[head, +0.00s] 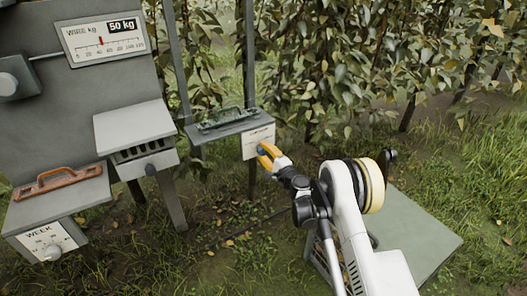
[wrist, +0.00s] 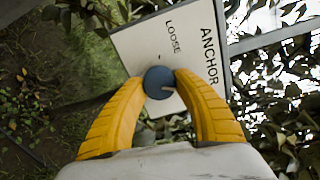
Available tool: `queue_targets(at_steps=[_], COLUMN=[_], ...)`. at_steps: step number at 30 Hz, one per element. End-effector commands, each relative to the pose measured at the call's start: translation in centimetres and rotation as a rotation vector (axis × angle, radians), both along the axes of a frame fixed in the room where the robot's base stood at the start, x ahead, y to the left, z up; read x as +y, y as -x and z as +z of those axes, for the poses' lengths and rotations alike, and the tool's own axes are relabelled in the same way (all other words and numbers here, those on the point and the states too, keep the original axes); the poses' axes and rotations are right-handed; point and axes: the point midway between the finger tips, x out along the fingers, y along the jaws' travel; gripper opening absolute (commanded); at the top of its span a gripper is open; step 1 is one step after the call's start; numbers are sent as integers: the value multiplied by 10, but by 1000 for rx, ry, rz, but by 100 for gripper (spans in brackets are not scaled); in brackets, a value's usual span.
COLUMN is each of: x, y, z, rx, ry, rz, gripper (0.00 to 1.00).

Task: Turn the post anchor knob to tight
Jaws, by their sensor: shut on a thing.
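The post anchor knob (wrist: 159,82) is a round dark blue knob on a white plate (wrist: 140,45) lettered ANCHOR and LOOSE. A pale mark on the knob points toward the right in the wrist view, away from the word LOOSE. The yellow fingers of my gripper (wrist: 160,84) are closed on both sides of the knob. In the head view my gripper (head: 266,155) is at the plate (head: 256,140), and the knob is hidden behind the fingers. Any other wording on the plate's lower part is covered by the fingers.
Leafy trees (head: 350,60) stand behind; grass lies around.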

Motion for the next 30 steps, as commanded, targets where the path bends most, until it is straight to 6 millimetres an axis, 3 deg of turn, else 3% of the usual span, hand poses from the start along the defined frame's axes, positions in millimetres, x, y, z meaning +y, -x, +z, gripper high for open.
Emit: queue_targets(at_steps=[18, 30], x=[1, 2], y=[0, 0], z=[-1, -2], rx=[302, 400], ry=[-449, -594], rz=[0, 0], gripper=[5, 5])
